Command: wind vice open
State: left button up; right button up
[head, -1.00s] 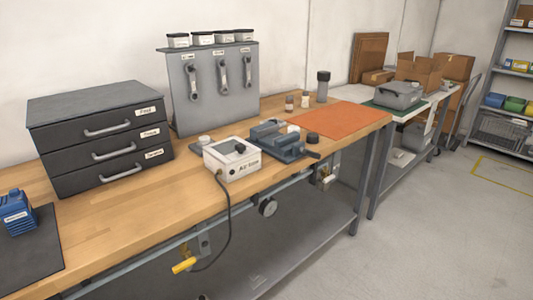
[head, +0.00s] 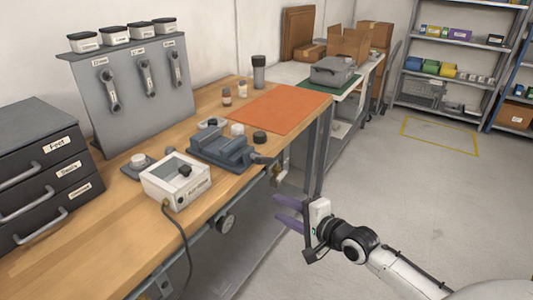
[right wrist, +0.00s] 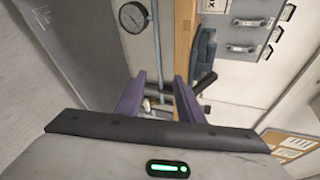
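The blue-grey vice (head: 222,148) sits on the wooden bench near its front edge, and its dark handle (head: 263,160) sticks out to the right. My right gripper (head: 278,210) is in front of the bench, below and to the right of the handle. Its purple fingers are apart with nothing between them. In the right wrist view the fingers (right wrist: 160,79) are spread, and the vice (right wrist: 204,68) with its dark handle (right wrist: 206,83) shows beyond the right finger, apart from it. My left gripper is not in view.
A white control box (head: 178,180) with a cable stands left of the vice. An orange mat (head: 278,112) lies behind and to the right. A round gauge (head: 226,223) hangs under the bench edge. The floor (head: 430,190) right of the bench is clear.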

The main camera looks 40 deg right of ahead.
aim_at(268, 162)
jog(key=w+d+r+m+t, duration=0.1)
jog(key=w+d+r+m, duration=0.25)
jog(key=r, duration=0.45)
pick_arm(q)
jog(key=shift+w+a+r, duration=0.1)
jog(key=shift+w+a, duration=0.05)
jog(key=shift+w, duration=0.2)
pick_arm(e)
jog(key=shift+m, duration=0.55)
jog(key=x, duration=0.6)
jog(key=d+x, duration=0.1)
jog(key=x, duration=0.3)
jog(key=shift+w+d+r, duration=0.15)
jog(key=shift+r, duration=0.05)
jog(key=shift+c, duration=0.4)
grip_shut()
jog(key=shift+t+h, duration=0.3)
